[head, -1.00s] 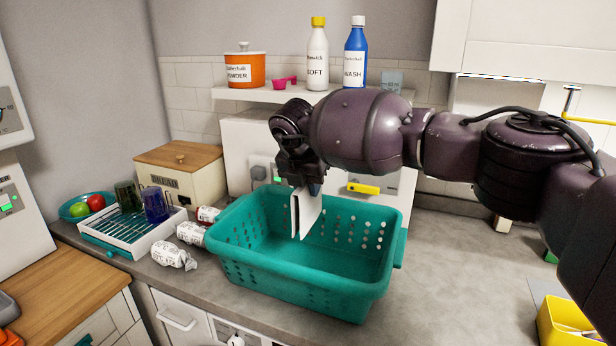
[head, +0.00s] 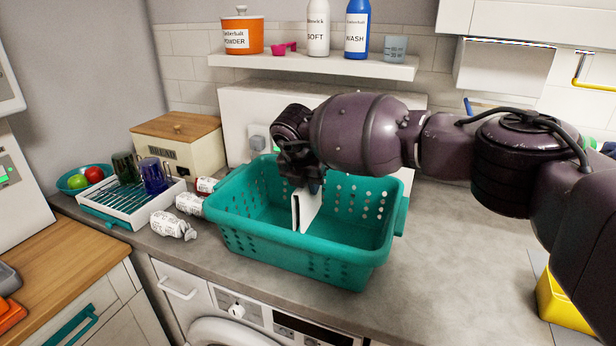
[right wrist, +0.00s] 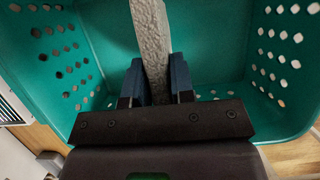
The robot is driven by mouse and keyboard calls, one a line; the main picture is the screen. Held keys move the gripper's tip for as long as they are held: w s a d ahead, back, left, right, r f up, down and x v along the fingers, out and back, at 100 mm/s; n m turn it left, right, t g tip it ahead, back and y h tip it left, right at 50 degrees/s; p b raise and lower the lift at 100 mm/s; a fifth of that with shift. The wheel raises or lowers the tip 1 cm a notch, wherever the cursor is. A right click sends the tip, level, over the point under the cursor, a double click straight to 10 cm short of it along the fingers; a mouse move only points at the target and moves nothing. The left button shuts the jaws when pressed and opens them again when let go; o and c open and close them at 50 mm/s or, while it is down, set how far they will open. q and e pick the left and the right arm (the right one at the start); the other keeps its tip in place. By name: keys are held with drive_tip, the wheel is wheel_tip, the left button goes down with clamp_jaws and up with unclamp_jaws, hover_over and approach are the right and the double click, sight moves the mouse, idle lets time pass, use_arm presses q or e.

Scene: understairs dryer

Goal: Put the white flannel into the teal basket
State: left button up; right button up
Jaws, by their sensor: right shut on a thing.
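The teal basket (head: 290,252) stands on the grey worktop, open side up. The white flannel (head: 307,210) hangs folded and upright from my right gripper (head: 306,186), inside the basket opening. My right gripper is shut on it and points down into the basket. In the right wrist view the flannel (right wrist: 151,45) is pinched between the blue fingertips (right wrist: 155,82), with the teal basket's walls (right wrist: 70,70) on both sides. I cannot tell whether the flannel touches the basket floor. My left gripper is not in view.
A shelf (head: 320,66) with bottles hangs behind. The worktop (head: 460,250) to the right is clear; a yellow box (head: 560,300) is at far right.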

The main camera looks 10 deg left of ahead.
sight(308, 203)
idle(0.3)
drive_tip(key=shift+f+b, duration=0.45)
drive_tip(key=shift+f, duration=2.2)
drive_tip(key=o, duration=1)
drive_tip(key=shift+c, duration=0.2)
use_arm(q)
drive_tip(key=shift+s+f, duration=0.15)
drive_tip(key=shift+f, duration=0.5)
